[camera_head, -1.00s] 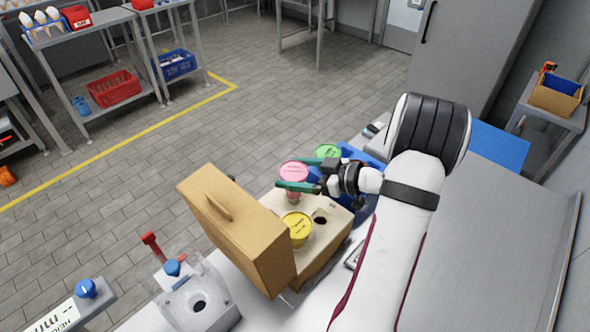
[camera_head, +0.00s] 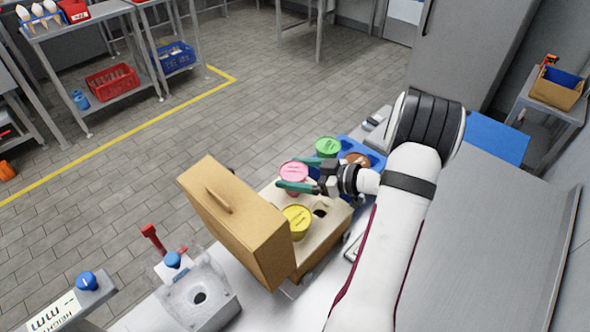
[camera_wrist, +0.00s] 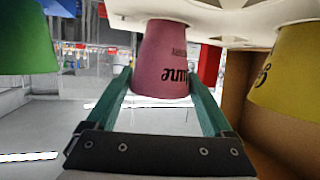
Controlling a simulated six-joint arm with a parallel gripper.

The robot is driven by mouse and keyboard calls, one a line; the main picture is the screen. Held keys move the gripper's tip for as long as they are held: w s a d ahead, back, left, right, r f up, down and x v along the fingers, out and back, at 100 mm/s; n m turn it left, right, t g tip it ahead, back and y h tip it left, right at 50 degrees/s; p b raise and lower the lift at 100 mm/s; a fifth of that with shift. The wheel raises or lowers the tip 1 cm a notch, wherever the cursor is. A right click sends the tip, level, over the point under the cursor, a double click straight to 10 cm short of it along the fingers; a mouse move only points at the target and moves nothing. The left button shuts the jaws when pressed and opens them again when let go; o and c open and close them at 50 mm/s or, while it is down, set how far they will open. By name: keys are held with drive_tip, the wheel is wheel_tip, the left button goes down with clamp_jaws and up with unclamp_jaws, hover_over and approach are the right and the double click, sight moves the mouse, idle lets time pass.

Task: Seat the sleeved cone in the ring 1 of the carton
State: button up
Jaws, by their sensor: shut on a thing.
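The pink-lidded sleeved cone (camera_head: 294,170) is upright between the fingers of my gripper (camera_head: 292,187), which is shut on it. The wrist view shows its mauve sleeve (camera_wrist: 165,58) between the two green fingers (camera_wrist: 160,105), with upside-down lettering. Its narrow end meets the pale top of the carton (camera_head: 272,197); how deep it sits in a ring is hidden. A yellow-lidded cone (camera_head: 297,221) stands in the carton in front of it. An empty hole (camera_head: 320,213) shows right of the yellow cone. Ring numbers are not readable.
The carton's brown lid (camera_head: 235,220) stands open on the left. A green-lidded cone (camera_head: 327,146) and a brown-lidded cone (camera_head: 357,160) stand by the blue bin (camera_head: 377,161) behind. A grey device with a red lever (camera_head: 152,237) is at front left. Bare counter lies right of my arm.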

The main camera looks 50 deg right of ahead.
drive_tip(key=shift+f, duration=0.25)
drive_tip(key=o, duration=1.2)
drive_tip(key=shift+c, duration=0.2)
drive_tip(key=v, duration=1.5)
drive_tip(key=shift+s, duration=0.4)
drive_tip(key=shift+r, duration=0.1)
